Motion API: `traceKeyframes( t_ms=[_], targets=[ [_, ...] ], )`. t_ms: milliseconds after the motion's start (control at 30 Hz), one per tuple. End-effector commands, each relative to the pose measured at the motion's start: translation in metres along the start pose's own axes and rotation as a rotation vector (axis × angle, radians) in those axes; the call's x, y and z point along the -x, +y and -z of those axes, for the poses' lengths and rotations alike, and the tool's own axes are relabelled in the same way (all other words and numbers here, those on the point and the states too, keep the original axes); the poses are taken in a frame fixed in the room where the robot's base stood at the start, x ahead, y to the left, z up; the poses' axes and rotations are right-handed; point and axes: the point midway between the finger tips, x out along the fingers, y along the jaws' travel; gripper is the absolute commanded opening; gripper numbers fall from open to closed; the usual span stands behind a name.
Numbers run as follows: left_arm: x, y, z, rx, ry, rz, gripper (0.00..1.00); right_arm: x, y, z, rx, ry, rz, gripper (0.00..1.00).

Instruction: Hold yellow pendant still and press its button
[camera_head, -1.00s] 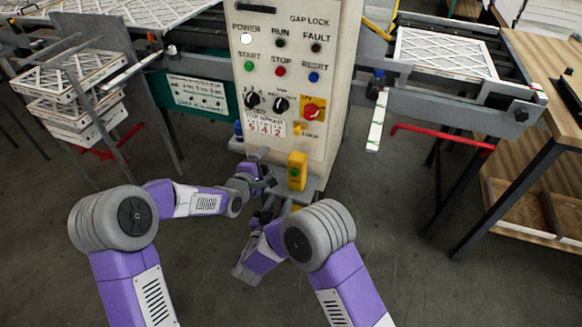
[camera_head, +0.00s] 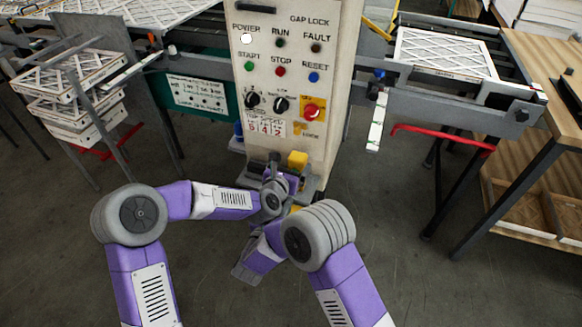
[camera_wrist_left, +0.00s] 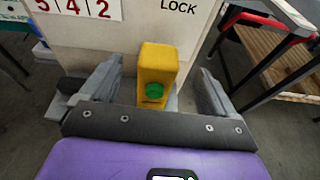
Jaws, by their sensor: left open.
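The yellow pendant (camera_head: 298,159) stands upright at the foot of the control panel, on a grey ledge. In the head view only its top shows past my left wrist. The left wrist view shows the pendant (camera_wrist_left: 157,62) with its green button (camera_wrist_left: 153,91) facing me. My left gripper (camera_wrist_left: 162,70) is open, with one finger on each side of the pendant and gaps on both sides. In the head view the left gripper (camera_head: 283,178) is at the ledge.
The control panel (camera_head: 285,110) with lamps, knobs and a red stop button rises behind the pendant. A conveyor with a framed filter (camera_head: 445,52) and a red bar (camera_head: 440,138) are at the right. Stacked filters (camera_head: 75,95) stand at the left.

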Motion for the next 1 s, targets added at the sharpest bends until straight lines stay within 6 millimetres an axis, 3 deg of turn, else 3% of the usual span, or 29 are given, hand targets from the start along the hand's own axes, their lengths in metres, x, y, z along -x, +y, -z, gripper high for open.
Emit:
traceKeyframes(
  t_ms=[167,600,1000],
  targets=[
    [-0.011,0.0,0.004,0.039,0.013,-0.006,0.89,0.0,0.0,0.0,0.0,0.0,0.0,0.43],
    [-0.067,0.0,0.004,0.033,0.011,-0.006,0.89,0.0,0.0,0.0,0.0,0.0,0.0,0.43],
    [-0.076,0.001,0.004,0.031,0.011,-0.006,0.89,0.0,0.0,0.0,0.0,0.0,0.0,0.43]
  ],
)
